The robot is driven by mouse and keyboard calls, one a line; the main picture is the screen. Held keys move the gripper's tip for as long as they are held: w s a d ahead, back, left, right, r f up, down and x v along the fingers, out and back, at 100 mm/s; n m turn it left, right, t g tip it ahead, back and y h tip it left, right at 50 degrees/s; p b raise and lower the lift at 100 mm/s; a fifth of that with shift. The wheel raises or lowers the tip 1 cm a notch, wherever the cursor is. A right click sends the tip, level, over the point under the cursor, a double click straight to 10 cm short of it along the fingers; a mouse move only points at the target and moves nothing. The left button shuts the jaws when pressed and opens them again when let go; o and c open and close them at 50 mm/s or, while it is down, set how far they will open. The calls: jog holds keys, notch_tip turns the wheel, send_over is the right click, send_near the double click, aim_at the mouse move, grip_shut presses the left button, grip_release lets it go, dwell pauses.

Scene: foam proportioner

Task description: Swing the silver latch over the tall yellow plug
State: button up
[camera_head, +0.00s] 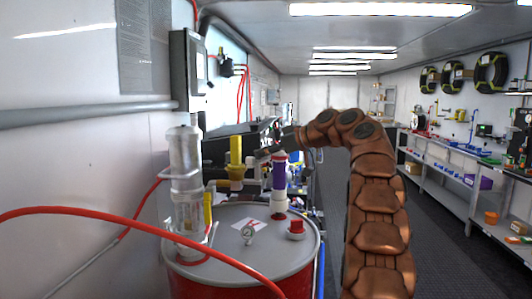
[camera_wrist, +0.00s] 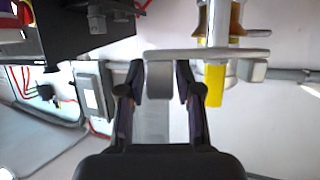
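The tall yellow plug (camera_head: 236,151) stands upright above the red drum in the head view. In the wrist view a yellow piece (camera_wrist: 214,86), apparently this plug, is right of my fingers, partly behind a silver bar. That bar, apparently the silver latch (camera_wrist: 192,54), runs across the view, and its left end has a tab between my fingers. My gripper (camera_wrist: 162,88) is open around the tab, with small gaps seeming to show on both sides. In the head view my gripper (camera_head: 277,147) is right of the plug, just above a purple cylinder (camera_head: 279,172); the latch is too small to make out there.
The red drum (camera_head: 250,280) has a grey lid with a gauge (camera_head: 248,232) and a red cap (camera_head: 296,227). A clear cylinder (camera_head: 186,170) stands left of the plug. A red hose (camera_head: 120,213) crosses in front. A grey wall box (camera_wrist: 93,88) is left in the wrist view.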

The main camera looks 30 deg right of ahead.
grip_shut()
